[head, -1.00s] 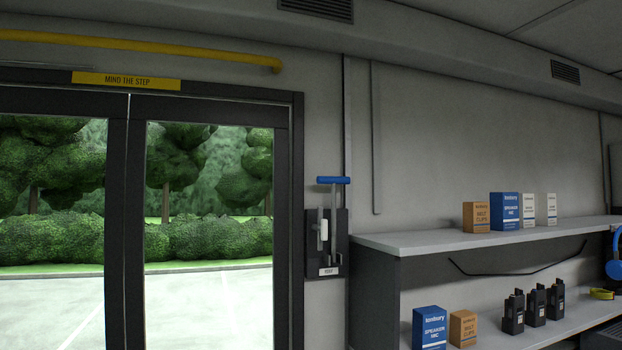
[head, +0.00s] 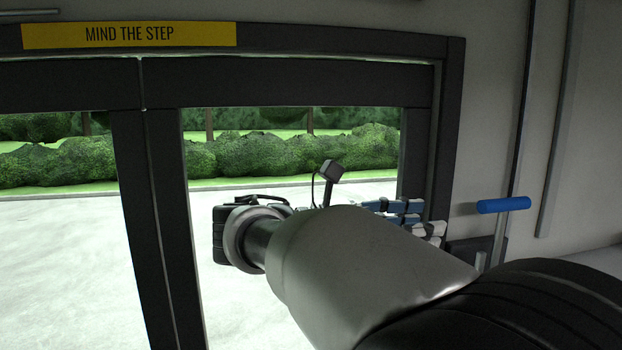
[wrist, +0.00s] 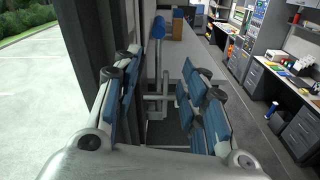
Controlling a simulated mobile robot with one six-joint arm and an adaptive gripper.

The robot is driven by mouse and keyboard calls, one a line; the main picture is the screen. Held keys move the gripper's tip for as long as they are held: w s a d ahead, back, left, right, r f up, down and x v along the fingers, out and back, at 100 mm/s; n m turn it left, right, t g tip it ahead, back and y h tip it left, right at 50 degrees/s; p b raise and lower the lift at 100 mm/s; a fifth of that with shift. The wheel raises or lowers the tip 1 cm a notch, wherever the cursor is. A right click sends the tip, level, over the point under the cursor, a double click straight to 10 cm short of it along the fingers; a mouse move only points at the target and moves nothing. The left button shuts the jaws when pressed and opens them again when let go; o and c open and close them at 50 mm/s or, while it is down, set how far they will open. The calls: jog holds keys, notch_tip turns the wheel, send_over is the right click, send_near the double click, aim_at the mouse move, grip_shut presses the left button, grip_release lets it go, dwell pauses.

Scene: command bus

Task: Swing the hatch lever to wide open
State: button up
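The hatch lever is a grey upright shaft topped by a blue crossbar (head: 503,205), on a dark wall plate (head: 470,250) right of the door frame. The lever's blue end (wrist: 159,28) and grey shaft also show in the wrist view, seen between the fingers. My gripper (head: 415,215) is left of the lever in the head view, its blue-padded fingers partly behind my arm. In the wrist view my gripper (wrist: 161,65) is open, its fingers well apart and apparently not touching the lever. The plate's lower part is hidden by my arm.
The dark door frame (head: 452,130) stands close to my gripper. In the wrist view, a shelf (wrist: 183,52) with boxes lies beyond the lever. Cabinets (wrist: 262,88) and a bin (wrist: 277,122) line the right side, with open floor (wrist: 235,115) before them.

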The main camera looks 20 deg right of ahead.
aim_at(503, 206)
jog(key=shift+h, duration=0.3)
jog(key=d, duration=0.5)
jog(key=s+d+r+p, duration=0.1)
jog(key=d, duration=1.1)
jog(key=shift+s+r, duration=0.25)
jog(key=shift+c, duration=0.3)
grip_shut()
